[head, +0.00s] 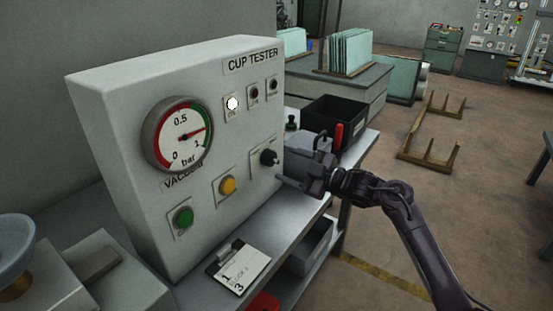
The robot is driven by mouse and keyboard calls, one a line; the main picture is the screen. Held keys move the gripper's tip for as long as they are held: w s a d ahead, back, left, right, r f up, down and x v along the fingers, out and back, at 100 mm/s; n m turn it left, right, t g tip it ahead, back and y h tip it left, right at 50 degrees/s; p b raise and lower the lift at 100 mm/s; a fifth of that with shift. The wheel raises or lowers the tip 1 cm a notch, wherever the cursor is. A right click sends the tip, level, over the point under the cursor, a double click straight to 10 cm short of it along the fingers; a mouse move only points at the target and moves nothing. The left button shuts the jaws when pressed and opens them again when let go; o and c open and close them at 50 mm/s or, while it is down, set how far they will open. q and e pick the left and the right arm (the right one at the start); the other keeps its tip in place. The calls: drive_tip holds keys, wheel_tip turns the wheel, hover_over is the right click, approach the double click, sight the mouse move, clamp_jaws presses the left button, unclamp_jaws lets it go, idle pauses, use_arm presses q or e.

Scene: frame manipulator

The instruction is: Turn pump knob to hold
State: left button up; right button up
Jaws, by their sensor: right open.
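The pump knob (269,157) is a small black rotary knob at the lower right of the white cup tester panel (130,85). Its position marks are too small to read. My right gripper (284,168) comes in from the right, close to the knob, with its fingers apart and pointing at the panel. I cannot tell whether a finger touches the knob. The round vacuum gauge (178,136) has its red needle pointing right, a little short of the 1 mark. A white lamp (232,103) looks lit at the top. My left gripper is out of the picture.
A green button (182,218) and a yellow button (227,185) sit left of the knob. A clipboard card (238,268) lies on the bench below the panel. A black bin (335,112) stands behind my right gripper.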

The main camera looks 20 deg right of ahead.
sight(277, 161)
drive_tip(key=x, duration=0.3)
drive_tip(key=shift+w+a, duration=0.25)
drive_tip(key=shift+w+a+p, duration=0.1)
drive_tip(key=shift+p, duration=0.2)
drive_tip(key=shift+f, duration=0.1)
drive_tip(key=c, duration=1)
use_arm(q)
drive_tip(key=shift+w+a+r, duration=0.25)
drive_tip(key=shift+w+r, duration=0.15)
